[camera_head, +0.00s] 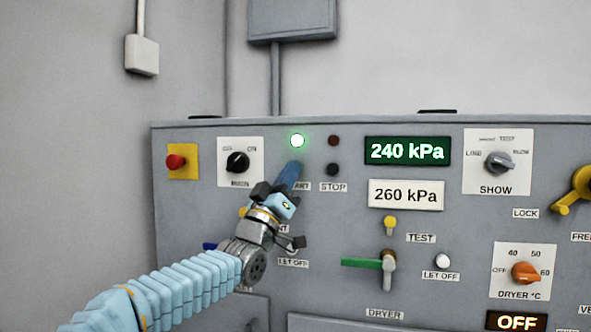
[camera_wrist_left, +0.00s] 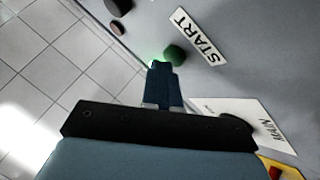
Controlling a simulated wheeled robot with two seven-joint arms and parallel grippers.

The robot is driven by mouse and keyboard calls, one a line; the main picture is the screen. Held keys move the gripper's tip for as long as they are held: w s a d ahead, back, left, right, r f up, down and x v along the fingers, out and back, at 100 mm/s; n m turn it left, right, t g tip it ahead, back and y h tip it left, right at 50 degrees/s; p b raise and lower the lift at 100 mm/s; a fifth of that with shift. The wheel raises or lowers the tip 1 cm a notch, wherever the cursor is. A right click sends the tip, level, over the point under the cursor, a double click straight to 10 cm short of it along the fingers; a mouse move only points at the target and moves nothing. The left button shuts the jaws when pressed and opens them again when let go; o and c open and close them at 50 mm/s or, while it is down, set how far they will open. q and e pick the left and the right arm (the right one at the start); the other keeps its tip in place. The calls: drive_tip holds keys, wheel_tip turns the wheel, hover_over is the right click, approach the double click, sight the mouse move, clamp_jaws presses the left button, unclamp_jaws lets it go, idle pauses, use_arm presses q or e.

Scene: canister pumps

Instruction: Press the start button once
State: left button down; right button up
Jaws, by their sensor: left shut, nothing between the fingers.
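The green start button (camera_wrist_left: 175,54) shows in the left wrist view beside its START label (camera_wrist_left: 200,35). In the head view the button is hidden behind my left gripper (camera_head: 291,172), and only the end of the label (camera_head: 301,187) shows. My left gripper is shut and empty. In the left wrist view its fingertips (camera_wrist_left: 161,66) appear right beside the button; I cannot tell whether they touch it. The green lamp (camera_head: 297,141) above is lit. My right gripper is not in view.
The black STOP button (camera_head: 332,170) and a dark red lamp (camera_head: 333,140) are just right of the start button. The MAIN switch (camera_head: 238,162) and a red emergency button (camera_head: 175,162) are to the left. A green-handled valve (camera_head: 362,263) is lower right.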

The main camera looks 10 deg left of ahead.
use_arm(q)
drive_tip(key=shift+s+b, duration=0.9)
drive_tip(key=s+b, duration=0.4)
drive_tip(key=s, duration=0.1)
drive_tip(key=shift+a, duration=0.1)
idle(0.7)
